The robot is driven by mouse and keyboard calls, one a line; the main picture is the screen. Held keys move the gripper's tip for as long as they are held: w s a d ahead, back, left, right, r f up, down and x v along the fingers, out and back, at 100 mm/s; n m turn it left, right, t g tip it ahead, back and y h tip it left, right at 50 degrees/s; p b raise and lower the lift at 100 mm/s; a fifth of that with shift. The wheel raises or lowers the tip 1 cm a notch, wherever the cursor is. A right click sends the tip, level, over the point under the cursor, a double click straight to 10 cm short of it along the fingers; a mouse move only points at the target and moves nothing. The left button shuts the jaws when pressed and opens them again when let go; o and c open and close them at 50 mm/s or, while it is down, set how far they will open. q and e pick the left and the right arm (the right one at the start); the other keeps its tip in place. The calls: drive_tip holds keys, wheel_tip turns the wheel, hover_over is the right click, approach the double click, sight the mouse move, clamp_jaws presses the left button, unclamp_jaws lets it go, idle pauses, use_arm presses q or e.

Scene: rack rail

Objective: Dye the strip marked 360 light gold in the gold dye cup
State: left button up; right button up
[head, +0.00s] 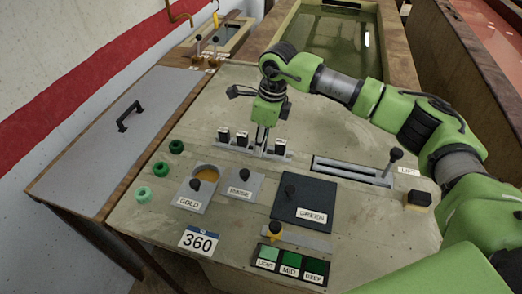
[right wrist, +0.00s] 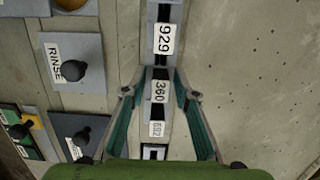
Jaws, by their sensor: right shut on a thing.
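The strip marked 360 (right wrist: 158,91) stands in the rack rail (head: 282,158), between a strip marked 929 (right wrist: 164,38) and another strip whose small label is hard to read. My right gripper (head: 263,146) points down at the rail. In the right wrist view its fingers (right wrist: 160,82) close in on both sides of the 360 strip. The gold dye cup (head: 207,174) is open at the left, with orange-gold liquid, behind its GOLD label. My left gripper is not in view.
The RINSE lid (head: 240,186) and dark GREEN lid (head: 303,200) carry knobs. A 360 card (head: 199,241) and the LIGHT, MID, DEEP swatches (head: 290,263) lie in front. A slot with a LIFT lever (head: 393,158) is right.

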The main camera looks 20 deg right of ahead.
drive_tip(key=shift+r, duration=0.1)
drive_tip(key=shift+r+p, duration=2.75)
drive_tip(key=shift+r, duration=2.7)
